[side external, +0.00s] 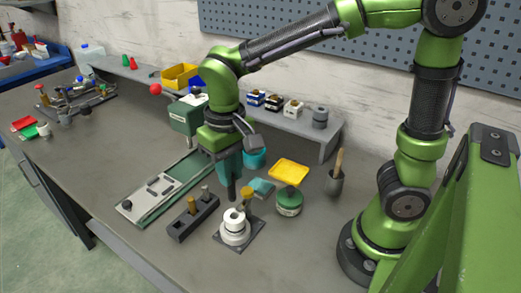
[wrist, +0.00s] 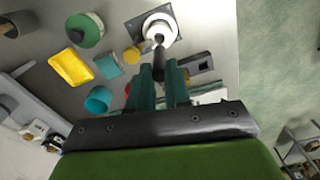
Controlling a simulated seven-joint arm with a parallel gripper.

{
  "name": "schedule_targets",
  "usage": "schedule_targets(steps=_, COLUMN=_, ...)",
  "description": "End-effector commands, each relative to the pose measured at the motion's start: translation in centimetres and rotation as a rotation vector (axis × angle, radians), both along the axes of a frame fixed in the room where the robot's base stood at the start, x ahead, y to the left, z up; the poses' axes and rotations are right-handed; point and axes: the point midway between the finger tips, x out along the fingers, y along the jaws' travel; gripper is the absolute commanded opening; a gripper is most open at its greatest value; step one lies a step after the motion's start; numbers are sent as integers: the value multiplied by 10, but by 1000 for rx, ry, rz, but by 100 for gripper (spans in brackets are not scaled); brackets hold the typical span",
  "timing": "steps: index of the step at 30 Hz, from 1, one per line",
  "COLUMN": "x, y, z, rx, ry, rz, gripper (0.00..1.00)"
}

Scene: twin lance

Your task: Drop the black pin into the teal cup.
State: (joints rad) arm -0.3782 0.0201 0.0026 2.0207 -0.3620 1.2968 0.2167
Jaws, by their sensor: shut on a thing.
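My gripper (side external: 230,178) has teal fingers pointing down and is shut on the black pin (side external: 231,189), which hangs roughly upright. In the wrist view the pin (wrist: 158,62) sits between the fingertips, its far end pointing toward the white round fixture. The teal cup (side external: 254,158) stands behind and to the right of my gripper in the side view, partly hidden by it. In the wrist view the cup (wrist: 98,100) lies to the left of the fingers, apart from them, and its opening shows.
A white round fixture (side external: 235,228) on a dark plate stands in front, close to the pin. Beside it are a dark block (side external: 180,226) with pins, a brass-coloured knob (side external: 246,195), a teal square (side external: 262,188), a yellow tray (side external: 290,172) and a green jar (side external: 289,201).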

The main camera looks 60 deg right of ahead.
Motion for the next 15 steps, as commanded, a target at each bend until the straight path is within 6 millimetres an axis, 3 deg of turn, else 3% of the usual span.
schedule_targets(steps=15, x=2, y=-5, z=6, rx=-1, ry=0, rz=-15, gripper=0)
